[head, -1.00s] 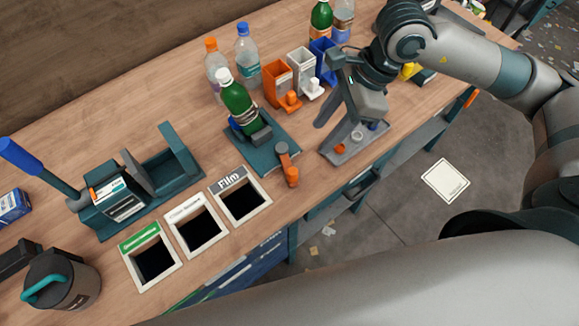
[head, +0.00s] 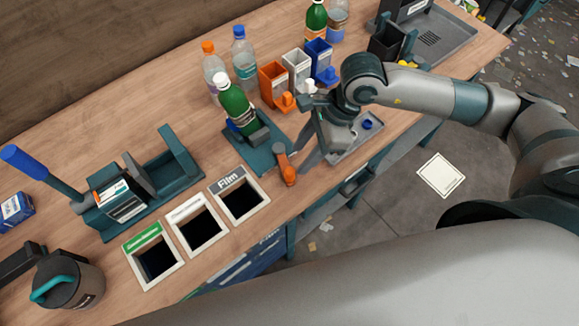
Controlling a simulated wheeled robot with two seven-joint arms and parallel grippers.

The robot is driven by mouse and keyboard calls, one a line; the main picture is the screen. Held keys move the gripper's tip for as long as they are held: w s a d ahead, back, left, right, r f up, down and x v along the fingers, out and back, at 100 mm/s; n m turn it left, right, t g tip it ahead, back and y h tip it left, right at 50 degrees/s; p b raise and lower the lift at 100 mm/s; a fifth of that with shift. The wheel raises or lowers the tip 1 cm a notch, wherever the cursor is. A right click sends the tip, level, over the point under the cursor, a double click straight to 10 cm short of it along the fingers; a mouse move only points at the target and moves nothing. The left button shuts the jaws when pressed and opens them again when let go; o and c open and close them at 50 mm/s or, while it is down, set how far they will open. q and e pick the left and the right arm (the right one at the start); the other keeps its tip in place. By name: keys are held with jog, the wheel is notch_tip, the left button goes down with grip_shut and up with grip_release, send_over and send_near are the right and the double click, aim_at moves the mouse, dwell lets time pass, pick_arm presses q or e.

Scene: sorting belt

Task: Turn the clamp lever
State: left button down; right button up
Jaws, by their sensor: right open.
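The clamp lever (head: 289,174) is a short orange handle on a grey pivot, at the front right corner of a teal clamp base (head: 262,158). It points toward the table's front edge. A green bottle (head: 236,104) with a white cap leans in the clamp. My right gripper (head: 306,156) is open and empty, fingers down, just right of the lever. Its fingertips are close to the lever; whether they touch it I cannot tell. My left gripper is not in view.
A grey tray (head: 344,155) with small caps lies behind my right gripper. Orange (head: 272,85), white and blue bins stand behind the clamp, beside two clear bottles. Three framed openings (head: 247,214) lie left of the lever. A blue-handled press (head: 125,207) stands farther left.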

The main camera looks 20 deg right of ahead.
aim_at(290, 170)
jog(key=p+x, duration=0.2)
jog(key=x, duration=0.6)
jog(key=shift+a+f, duration=0.15)
jog(key=shift+f, duration=0.25)
grip_shut()
